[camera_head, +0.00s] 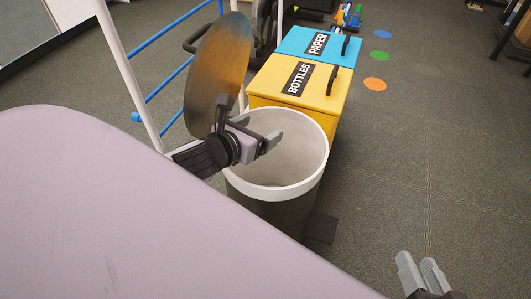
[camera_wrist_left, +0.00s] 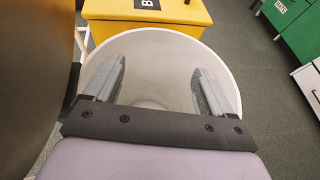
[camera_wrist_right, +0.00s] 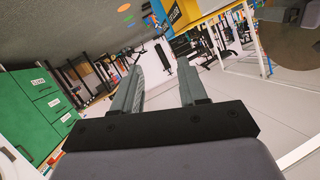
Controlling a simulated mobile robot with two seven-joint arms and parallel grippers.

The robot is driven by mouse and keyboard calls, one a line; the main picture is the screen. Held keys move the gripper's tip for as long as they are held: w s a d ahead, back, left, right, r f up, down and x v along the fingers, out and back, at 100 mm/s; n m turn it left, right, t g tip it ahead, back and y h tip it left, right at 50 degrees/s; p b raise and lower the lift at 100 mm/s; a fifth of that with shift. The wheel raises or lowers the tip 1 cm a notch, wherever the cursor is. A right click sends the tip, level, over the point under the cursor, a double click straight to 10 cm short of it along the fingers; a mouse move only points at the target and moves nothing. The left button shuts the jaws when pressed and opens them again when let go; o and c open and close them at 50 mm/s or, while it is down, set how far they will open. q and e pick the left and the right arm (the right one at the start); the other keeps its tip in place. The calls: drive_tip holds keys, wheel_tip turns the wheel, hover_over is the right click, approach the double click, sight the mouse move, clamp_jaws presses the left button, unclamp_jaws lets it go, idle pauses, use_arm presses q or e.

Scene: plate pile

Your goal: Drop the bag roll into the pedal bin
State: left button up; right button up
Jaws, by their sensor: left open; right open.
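The pedal bin (camera_head: 293,188) is a round grey bin with a white rim, open at the top. A round brownish metallic disc, which looks like its lid (camera_head: 215,80), stands upright at its left side. My left gripper (camera_head: 273,127) is open and empty over the bin's mouth. In the left wrist view the bin's pale inside (camera_wrist_left: 155,75) shows between the spread fingers (camera_wrist_left: 158,66). I see no bag roll in any view; part of the bin's inside is hidden. My right gripper (camera_head: 416,258) is open and empty, low at the right, away from the bin.
A yellow bottles box (camera_head: 265,85) and a blue paper box (camera_head: 290,38) stand behind the bin. A white and blue rail frame (camera_head: 130,75) is at the left. A green cabinet (camera_wrist_right: 30,110) shows in the right wrist view.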

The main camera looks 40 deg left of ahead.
use_arm(q)
drive_tip(key=shift+p+v, duration=0.35)
drive_tip(key=shift+v, duration=1.2)
